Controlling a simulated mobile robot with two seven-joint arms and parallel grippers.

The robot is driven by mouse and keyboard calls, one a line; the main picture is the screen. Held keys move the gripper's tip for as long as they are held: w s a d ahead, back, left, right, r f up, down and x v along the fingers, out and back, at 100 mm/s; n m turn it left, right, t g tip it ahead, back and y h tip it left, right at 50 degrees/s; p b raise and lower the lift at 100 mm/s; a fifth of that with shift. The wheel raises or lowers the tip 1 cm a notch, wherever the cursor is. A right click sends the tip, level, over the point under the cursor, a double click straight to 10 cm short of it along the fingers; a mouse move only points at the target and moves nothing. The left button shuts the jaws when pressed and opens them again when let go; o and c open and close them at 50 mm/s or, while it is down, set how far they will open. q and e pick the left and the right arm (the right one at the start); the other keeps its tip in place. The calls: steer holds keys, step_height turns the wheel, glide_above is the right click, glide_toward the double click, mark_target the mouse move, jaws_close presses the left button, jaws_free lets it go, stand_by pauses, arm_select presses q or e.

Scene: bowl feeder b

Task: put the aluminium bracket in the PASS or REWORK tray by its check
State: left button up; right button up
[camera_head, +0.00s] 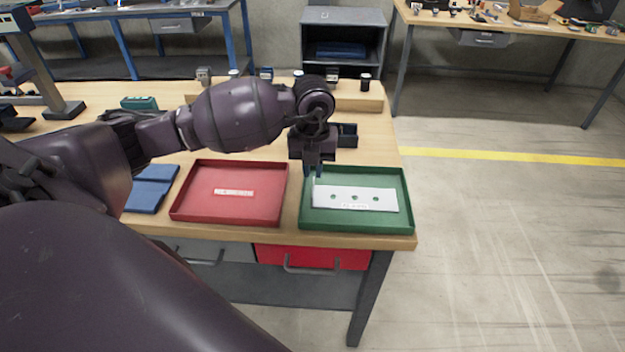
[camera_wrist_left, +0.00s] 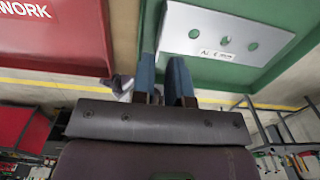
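The aluminium bracket (camera_head: 340,194), a pale plate with several holes, lies over the floor of the green tray (camera_head: 408,205). It also shows in the left wrist view (camera_wrist_left: 200,38). My left gripper (camera_head: 319,173) points down at the bracket's left end. In the left wrist view its two blue fingers (camera_wrist_left: 162,72) stand close together with a narrow gap, at the bracket's near edge. Whether they press on the bracket is not clear. The red tray (camera_head: 180,208) is empty, and its label ends in "WORK" in the left wrist view. My right gripper is out of view.
A blue folded item (camera_head: 150,188) lies left of the red tray. A small dark bin (camera_head: 347,135) stands behind my left gripper. A wooden rack (camera_head: 345,97) with several small parts runs along the back. The bench ends just right of the green tray.

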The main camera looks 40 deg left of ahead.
arm_select(q)
step_height(320, 180, up, 6)
steer(key=shift+r, duration=0.15)
steer(key=shift+d, duration=0.1)
stand_by(0.5)
